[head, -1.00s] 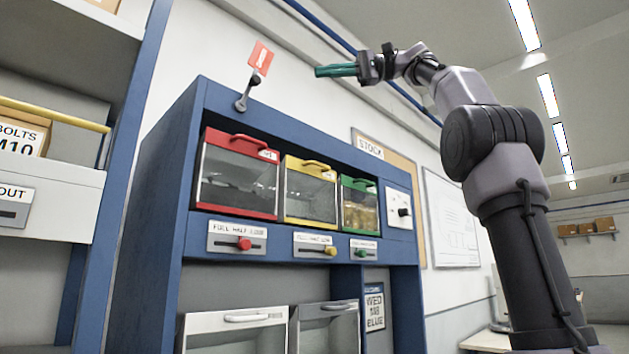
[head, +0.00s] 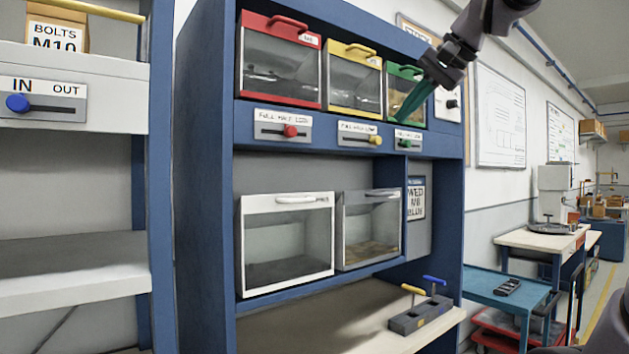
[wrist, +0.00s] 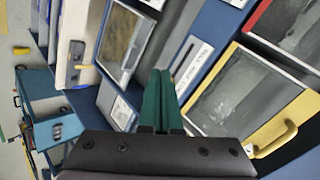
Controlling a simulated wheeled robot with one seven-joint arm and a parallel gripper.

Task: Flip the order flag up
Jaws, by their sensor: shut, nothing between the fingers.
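The order flag is not in either current view; the cabinet's top edge is cut off in the head view. My gripper (head: 408,108) has green fingers, shut together and empty, pointing down and left in front of the green-framed bin (head: 392,85). I cannot tell whether it touches the bin. In the wrist view my gripper (wrist: 160,80) points toward the cabinet front between the yellow-framed bin (wrist: 240,95) and a bin with yellowish contents (wrist: 125,45).
The blue cabinet (head: 205,180) also holds a red-framed bin (head: 280,65). Sliders with red (head: 290,131), yellow (head: 375,140) and green (head: 405,143) knobs sit below. A block with two handles (head: 420,312) stands on the lower shelf. A blue cart (head: 490,285) is at right.

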